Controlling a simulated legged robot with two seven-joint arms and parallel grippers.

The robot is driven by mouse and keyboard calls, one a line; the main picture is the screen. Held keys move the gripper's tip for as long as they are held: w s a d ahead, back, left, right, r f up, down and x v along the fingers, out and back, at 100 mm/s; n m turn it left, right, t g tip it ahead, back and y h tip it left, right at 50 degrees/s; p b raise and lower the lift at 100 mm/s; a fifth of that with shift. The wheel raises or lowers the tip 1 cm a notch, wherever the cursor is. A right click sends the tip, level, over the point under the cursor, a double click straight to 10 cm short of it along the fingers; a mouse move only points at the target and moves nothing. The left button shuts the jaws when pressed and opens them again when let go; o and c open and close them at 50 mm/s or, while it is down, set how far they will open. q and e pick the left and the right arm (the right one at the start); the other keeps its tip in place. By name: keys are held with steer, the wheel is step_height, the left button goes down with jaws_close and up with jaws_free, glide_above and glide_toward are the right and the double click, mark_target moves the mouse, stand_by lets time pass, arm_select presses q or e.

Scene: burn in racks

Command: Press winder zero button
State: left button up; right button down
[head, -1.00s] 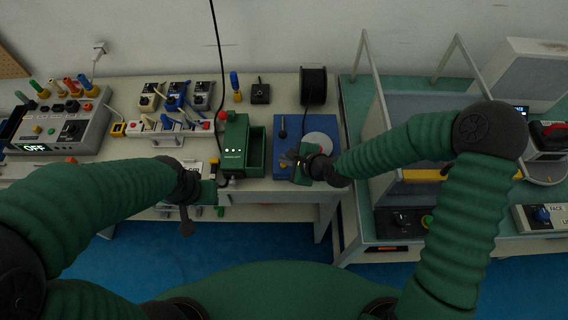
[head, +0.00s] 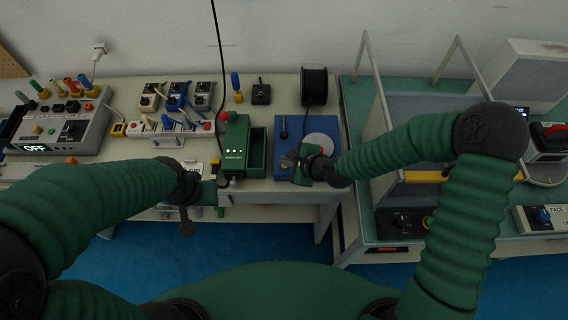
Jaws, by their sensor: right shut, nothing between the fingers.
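The winder is likely the blue box (head: 280,160) with a round grey disc (head: 320,140) and a small dark lever (head: 283,128) on its top, at the right end of the left bench. My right gripper (head: 292,159) is shut and empty over the front part of this box. It hides part of the surface there, and I cannot make out a zero button or tell whether the fingertips touch anything. My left gripper (head: 187,229) hangs in front of the bench's front edge, left of the green unit, away from the blue box. Its finger opening is not clear.
A green unit (head: 236,147) with lit dots and an open tray stands left of the blue box. A black spool (head: 313,86) stands behind it. A grey panel with an OFF display (head: 70,128) is far left. A framed green bench (head: 365,215) is on the right.

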steer(key=shift+d, duration=0.1)
stand_by(0.3)
steer(key=shift+f, duration=0.1)
steer(key=shift+f, duration=0.25)
steer(key=shift+s+f+b, duration=0.1)
steer(key=shift+f+b, duration=0.2)
steer(key=shift+f, duration=0.15)
stand_by(0.9)
steer(key=shift+r+p, duration=0.85)
steer(key=shift+p, duration=0.05)
step_height(320, 180, up, 5)
steer(key=p, duration=0.4)
steer(key=shift+p, duration=0.4)
